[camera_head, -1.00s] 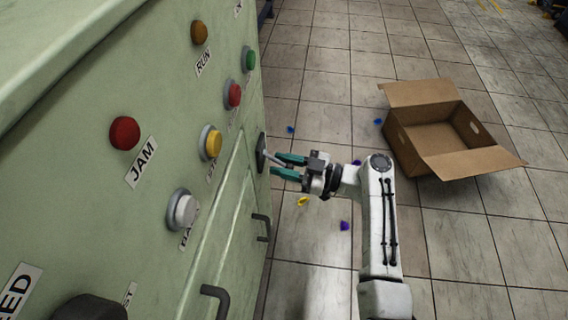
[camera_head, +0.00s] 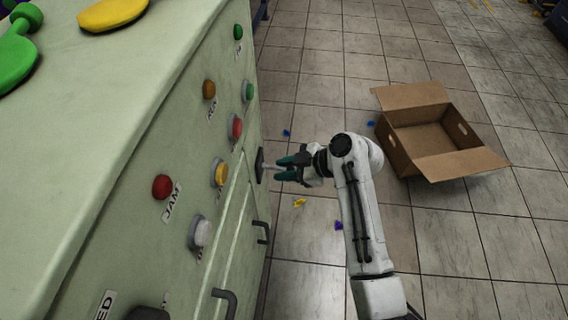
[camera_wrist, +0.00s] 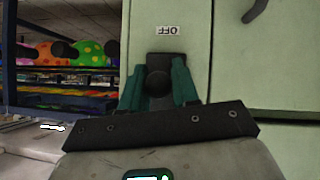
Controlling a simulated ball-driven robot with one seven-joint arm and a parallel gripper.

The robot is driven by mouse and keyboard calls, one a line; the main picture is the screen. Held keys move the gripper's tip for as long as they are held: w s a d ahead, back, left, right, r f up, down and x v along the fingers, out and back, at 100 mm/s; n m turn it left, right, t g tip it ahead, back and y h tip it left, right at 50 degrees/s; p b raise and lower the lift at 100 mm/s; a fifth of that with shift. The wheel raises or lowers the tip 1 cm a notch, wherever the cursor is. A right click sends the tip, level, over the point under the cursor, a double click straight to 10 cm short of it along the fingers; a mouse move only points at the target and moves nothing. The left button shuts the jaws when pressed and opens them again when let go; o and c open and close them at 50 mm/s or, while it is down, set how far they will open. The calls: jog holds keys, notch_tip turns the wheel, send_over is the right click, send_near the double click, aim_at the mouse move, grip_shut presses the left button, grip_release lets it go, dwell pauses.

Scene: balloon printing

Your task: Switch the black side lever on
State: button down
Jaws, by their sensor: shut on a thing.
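In the wrist view the dark lever (camera_wrist: 158,82) stands between my two teal fingers, below a label reading OFF upside down. My gripper (camera_head: 284,169) is at the lever's outer end, its fingers shut on it; it also shows in the wrist view (camera_wrist: 158,92). The fingers hide part of the lever. Which way the lever is tilted is hard to tell.
The green machine (camera_head: 130,110) fills the left, with several coloured buttons and dark door handles (camera_head: 224,300). An open cardboard box (camera_head: 430,140) stands on the tiled floor at right. Small coloured pieces lie on the floor between.

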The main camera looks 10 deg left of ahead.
notch_tip(320, 180, up, 2)
jog(key=h+p, duration=0.3)
jog(key=shift+a+r+h+p, duration=0.15)
jog(key=shift+r+h+p, duration=0.15)
jog(key=shift+p, duration=0.1)
jog(key=shift+a+r+h+p, duration=0.15)
jog(key=shift+r+h+p, duration=0.1)
jog(key=shift+h+p, duration=0.5)
jog(key=shift+a+r+h+p, duration=0.15)
jog(key=shift+r+h+p, duration=0.05)
jog(key=shift+h+p, duration=0.55)
jog(key=c, duration=1)
grip_release()
jog(key=p+v, duration=0.2)
jog(key=v, duration=0.8)
jog(key=shift+r, duration=0.4)
